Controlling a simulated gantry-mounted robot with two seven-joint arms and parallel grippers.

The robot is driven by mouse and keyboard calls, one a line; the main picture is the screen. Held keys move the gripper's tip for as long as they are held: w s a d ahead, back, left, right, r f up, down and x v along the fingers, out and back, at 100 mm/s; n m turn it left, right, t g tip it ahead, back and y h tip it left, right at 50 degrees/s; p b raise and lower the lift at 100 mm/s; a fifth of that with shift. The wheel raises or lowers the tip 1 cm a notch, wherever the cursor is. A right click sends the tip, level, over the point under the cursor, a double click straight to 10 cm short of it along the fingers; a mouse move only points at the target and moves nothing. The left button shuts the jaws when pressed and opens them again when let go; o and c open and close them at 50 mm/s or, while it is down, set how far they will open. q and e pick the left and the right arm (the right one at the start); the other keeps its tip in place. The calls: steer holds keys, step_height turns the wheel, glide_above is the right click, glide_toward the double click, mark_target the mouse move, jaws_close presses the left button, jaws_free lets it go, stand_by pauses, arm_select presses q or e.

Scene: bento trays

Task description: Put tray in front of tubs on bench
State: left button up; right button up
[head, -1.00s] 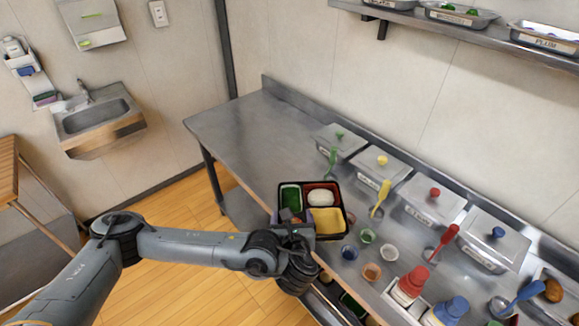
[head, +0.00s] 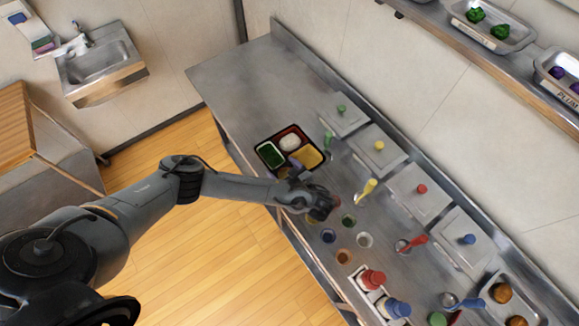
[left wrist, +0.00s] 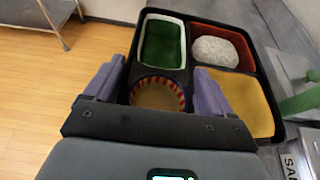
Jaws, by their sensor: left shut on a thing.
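The black bento tray (head: 257,153) is over the near side of the steel bench (head: 236,100). It has green, white-on-red and yellow sections, and a striped cup (left wrist: 158,93) in its near corner. My left gripper (head: 292,173) is shut on the tray at this corner, its fingers on either side of the cup in the left wrist view. I cannot tell whether the tray touches the bench. Lidded steel tubs stand along the back: green-knobbed (head: 345,120), yellow-knobbed (head: 374,155), red-knobbed (head: 416,196) and blue-knobbed (head: 462,246). My right gripper is not in view.
A green spoon (head: 328,142), yellow spoon (head: 366,192) and red spoon (head: 412,243) stand before the tubs. Small cups (head: 365,240) and a red bottle (head: 371,281) are to the right of the tray. The bench's left end is clear.

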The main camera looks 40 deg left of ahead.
arm_select(q)
step_height(320, 180, down, 6)
steer(key=b, duration=0.5)
steer(key=shift+s+r, duration=0.15)
steer(key=shift+f, duration=0.4)
steer(key=shift+f+b, duration=0.6)
steer(key=shift+f, duration=0.9)
steer(key=shift+f, duration=0.1)
steer(key=o, duration=0.9)
steer(key=shift+o, duration=0.2)
